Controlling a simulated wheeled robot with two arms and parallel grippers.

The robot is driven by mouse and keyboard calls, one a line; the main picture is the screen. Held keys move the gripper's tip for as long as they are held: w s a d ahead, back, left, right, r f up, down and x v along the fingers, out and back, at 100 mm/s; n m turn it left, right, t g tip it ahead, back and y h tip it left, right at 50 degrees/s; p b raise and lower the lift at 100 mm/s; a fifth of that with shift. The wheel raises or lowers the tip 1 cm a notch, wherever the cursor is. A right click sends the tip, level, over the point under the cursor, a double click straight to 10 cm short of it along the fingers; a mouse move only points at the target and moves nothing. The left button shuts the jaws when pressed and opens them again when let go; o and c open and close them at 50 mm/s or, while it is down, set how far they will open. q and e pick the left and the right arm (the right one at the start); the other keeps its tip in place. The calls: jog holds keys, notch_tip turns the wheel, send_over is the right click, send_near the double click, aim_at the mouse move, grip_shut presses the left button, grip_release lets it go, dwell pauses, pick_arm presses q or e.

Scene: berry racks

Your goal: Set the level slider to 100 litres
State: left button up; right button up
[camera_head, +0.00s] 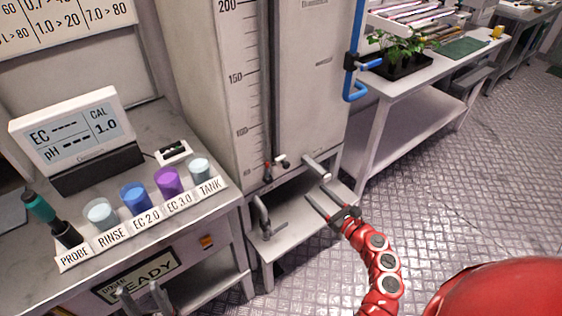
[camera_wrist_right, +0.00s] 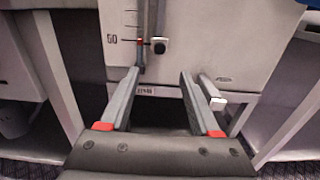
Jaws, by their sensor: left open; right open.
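The level slider (camera_head: 280,161) is a small dark and white knob with a red pointer on a vertical rail on the tank's front. It sits below the 100 mark in the head view.
A short outlet pipe (camera_head: 315,167) juts from the tank (camera_head: 310,95) close to my right gripper. A tap (camera_head: 264,217) is at lower left. A bench (camera_head: 215,192) with cups and a meter (camera_head: 75,135) stands left. A blue pipe (camera_head: 354,60) runs up the right side.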

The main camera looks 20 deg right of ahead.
aim_at(288, 166)
jog(key=x, duration=0.7)
jog(key=b+x, duration=0.1)
jog(key=x, duration=0.7)
jog(key=shift+w+a+f+b, duration=0.1)
jog(key=shift+w+f+b, duration=0.1)
jog(key=shift+b, duration=0.1)
jog(key=shift+w+a+r, duration=0.1)
jog(key=shift+w+a, duration=0.1)
jog(key=shift+w, duration=0.3)
grip_shut()
jog(key=shift+d, duration=0.15)
